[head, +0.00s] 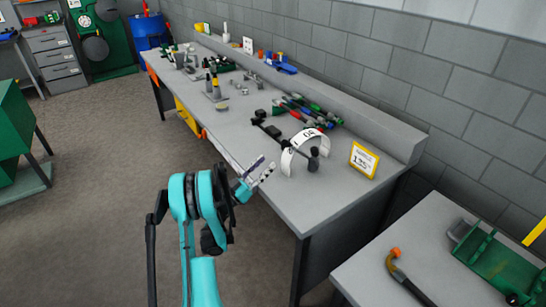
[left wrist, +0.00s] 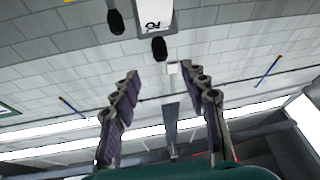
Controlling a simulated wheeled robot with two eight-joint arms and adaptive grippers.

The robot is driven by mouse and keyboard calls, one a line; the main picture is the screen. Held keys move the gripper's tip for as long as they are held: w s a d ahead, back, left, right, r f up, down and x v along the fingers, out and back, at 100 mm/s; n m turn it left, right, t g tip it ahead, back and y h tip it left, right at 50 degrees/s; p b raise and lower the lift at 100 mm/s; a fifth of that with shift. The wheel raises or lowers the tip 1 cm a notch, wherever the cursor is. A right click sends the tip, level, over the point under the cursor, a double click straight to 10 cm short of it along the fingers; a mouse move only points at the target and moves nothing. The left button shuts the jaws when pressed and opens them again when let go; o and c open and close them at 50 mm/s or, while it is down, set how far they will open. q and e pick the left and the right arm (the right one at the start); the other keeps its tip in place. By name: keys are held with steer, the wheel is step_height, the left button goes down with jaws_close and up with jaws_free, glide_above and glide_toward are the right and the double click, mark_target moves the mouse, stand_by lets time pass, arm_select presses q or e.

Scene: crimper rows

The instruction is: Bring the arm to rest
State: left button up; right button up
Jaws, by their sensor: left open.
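My left arm, teal and black, comes up from the bottom of the head view. Its gripper (head: 260,170) is raised beside the front edge of the long grey workbench (head: 300,205), near its right end. In the left wrist view the two fingers (left wrist: 165,85) stand well apart with nothing between them. Part of a white curved gauge and its dark handle ends show beyond them at the top. The right gripper is in neither view.
The white curved gauge (head: 293,158) and a yellow-framed price card (head: 364,160) stand on the bench close to the gripper. Several tools lie further back. A second table (head: 400,245) with a green tray (head: 495,265) is at the lower right. Open floor (head: 90,200) lies left.

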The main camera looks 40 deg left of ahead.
arm_select(q)
steer(key=shift+s+a+f, duration=0.1)
steer(key=shift+s+f, duration=0.1)
steer(key=shift+s, duration=0.4)
steer(key=w+d+r+g+h, duration=0.1)
steer(key=w+d+r+g, duration=0.1)
steer(key=d, duration=0.4)
steer(key=w+d+r+g+h, duration=0.1)
steer(key=w+d+r+g, duration=0.15)
steer(key=d, duration=0.35)
steer(key=s+d+r+g, duration=0.1)
steer(key=s+d+g, duration=0.15)
steer(key=d, duration=0.55)
steer(key=s+d+g, duration=0.2)
steer(key=d+g, duration=0.1)
steer(key=d, duration=0.4)
steer(key=s+d+f+g+y, duration=0.1)
steer(key=s+d+g+y, duration=0.1)
steer(key=s, duration=0.9)
steer(key=s+d+f+g+y, duration=0.2)
steer(key=s+d+y, duration=0.2)
steer(key=s, duration=0.8)
steer(key=shift+s+n+g, duration=0.25)
steer(key=shift+n+g, duration=0.05)
steer(key=shift+g, duration=0.1)
